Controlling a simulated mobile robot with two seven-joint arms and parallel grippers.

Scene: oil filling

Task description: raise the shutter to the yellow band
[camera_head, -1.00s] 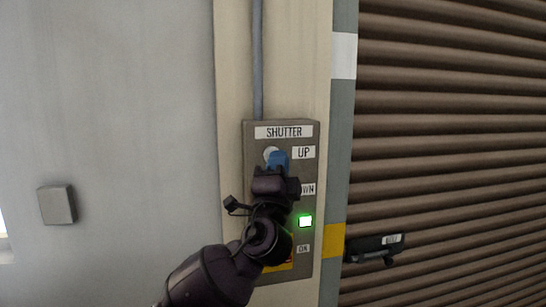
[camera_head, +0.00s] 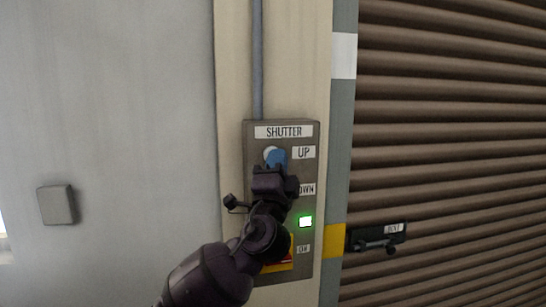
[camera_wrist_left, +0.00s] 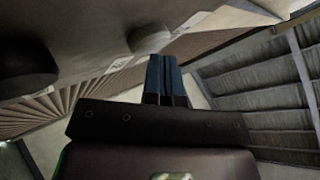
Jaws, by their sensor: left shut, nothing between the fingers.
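The brown slatted shutter (camera_head: 450,140) fills the right side of the head view. Its black handle (camera_head: 377,238) is at about the height of the yellow band (camera_head: 334,240) on the grey post. The control box (camera_head: 262,215) is labelled SHUTTER, with UP and DOWN labels. My left gripper (camera_head: 276,160) is shut and empty, its blue fingertips over the pale round UP button (camera_head: 269,152) and partly hiding it. In the left wrist view the blue fingers (camera_wrist_left: 164,78) are together just below the pale button (camera_wrist_left: 148,38); contact is unclear. My right gripper is out of view.
A green lamp (camera_head: 305,221) is lit on the box, above an ON label. My arm hides the DOWN button in the head view; a dark round knob (camera_wrist_left: 25,70) shows in the wrist view. A small grey box (camera_head: 57,204) is on the left wall.

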